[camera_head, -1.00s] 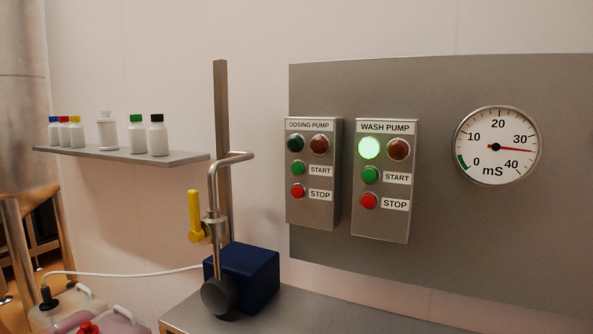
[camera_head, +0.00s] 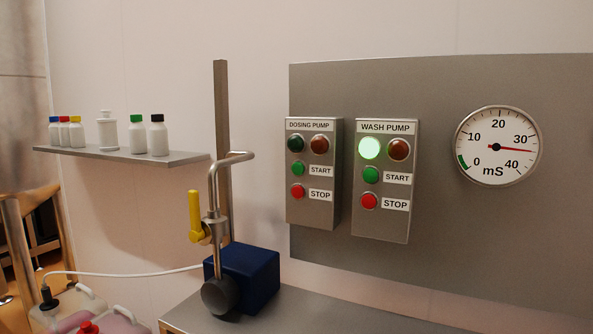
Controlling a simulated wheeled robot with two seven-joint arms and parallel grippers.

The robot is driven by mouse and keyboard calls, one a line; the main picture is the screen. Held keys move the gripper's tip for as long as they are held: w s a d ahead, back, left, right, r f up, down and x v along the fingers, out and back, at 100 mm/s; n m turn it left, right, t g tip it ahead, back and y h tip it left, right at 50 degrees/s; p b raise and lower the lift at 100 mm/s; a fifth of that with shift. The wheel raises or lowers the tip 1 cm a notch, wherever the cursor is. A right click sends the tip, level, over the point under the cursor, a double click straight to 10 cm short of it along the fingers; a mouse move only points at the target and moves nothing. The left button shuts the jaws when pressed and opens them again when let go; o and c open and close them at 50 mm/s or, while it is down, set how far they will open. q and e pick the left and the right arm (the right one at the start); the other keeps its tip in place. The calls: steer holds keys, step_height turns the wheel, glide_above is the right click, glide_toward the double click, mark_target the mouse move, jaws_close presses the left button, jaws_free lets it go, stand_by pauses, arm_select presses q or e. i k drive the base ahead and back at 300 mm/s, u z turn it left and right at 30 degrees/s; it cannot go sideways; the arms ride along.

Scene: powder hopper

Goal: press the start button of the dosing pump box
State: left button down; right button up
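The dosing pump box (camera_head: 313,213) is a grey box on the left part of the wall panel. Its green start button (camera_head: 298,169) sits above its red stop button (camera_head: 298,192), each with a label to its right. The dark green lamp (camera_head: 295,143) and dark red lamp (camera_head: 319,144) at its top are both unlit. Neither of my grippers shows in the head view.
The wash pump box (camera_head: 381,222) hangs just right, its green lamp (camera_head: 369,148) lit. A round mS gauge (camera_head: 496,165) is further right. A blue pump (camera_head: 250,277) with bent pipe and yellow lever (camera_head: 195,217) stands lower left. A shelf (camera_head: 180,158) holds several bottles.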

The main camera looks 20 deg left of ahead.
mark_target(298, 168)
steer(key=u, duration=0.6)
steer(key=k, duration=0.7)
steer(key=u, duration=0.5)
steer(key=i, duration=1.4)
steer(key=z, duration=1.1)
